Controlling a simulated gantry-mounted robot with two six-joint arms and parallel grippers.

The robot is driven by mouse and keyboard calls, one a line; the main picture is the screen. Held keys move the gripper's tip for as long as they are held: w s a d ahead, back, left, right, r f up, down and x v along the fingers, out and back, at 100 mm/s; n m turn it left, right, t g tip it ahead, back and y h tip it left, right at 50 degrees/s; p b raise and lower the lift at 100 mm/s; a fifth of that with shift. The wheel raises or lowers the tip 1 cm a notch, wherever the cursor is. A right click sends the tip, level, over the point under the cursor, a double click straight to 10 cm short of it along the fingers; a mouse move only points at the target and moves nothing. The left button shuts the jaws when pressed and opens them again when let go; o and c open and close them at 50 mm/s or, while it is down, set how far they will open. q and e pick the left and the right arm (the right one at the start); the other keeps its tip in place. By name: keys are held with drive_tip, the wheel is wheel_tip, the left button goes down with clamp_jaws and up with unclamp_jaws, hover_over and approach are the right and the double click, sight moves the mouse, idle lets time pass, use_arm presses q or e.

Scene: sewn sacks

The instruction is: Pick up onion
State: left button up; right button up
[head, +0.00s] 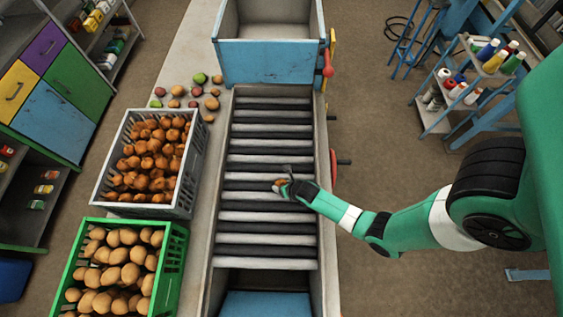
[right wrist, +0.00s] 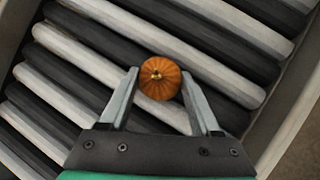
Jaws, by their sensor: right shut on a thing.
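My right gripper (right wrist: 160,90) is shut on an orange-brown onion (right wrist: 160,74), which sits between the two fingertips in the right wrist view. In the head view the right gripper (head: 284,185) is over the middle of the roller conveyor (head: 270,215), with the onion (head: 279,183) a small brown spot at its tip. How high the onion is above the rollers is hard to tell. More onions (head: 150,160) fill the grey crate (head: 188,190) left of the conveyor. My left gripper is not in view.
A green crate (head: 172,270) of potatoes stands in front of the grey crate. Loose produce (head: 195,91) lies on the ledge behind. A blue-fronted bin (head: 268,62) closes the conveyor's far end. The rollers around the gripper are clear.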

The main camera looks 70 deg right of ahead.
sight(280, 181)
drive_tip(key=shift+r, duration=0.15)
drive_tip(key=shift+r, duration=0.35)
wheel_tip(280, 181, up, 3)
drive_tip(key=shift+f+p, duration=0.1)
drive_tip(key=shift+p, duration=0.8)
drive_tip(key=s+a+r+p, duration=0.4)
drive_tip(key=s+a+r, duration=0.3)
drive_tip(key=s+r, duration=0.2)
drive_tip(key=s, duration=0.2)
drive_tip(key=shift+s+a+r, duration=0.15)
drive_tip(key=shift+s+a, duration=0.15)
drive_tip(key=shift+s, duration=0.1)
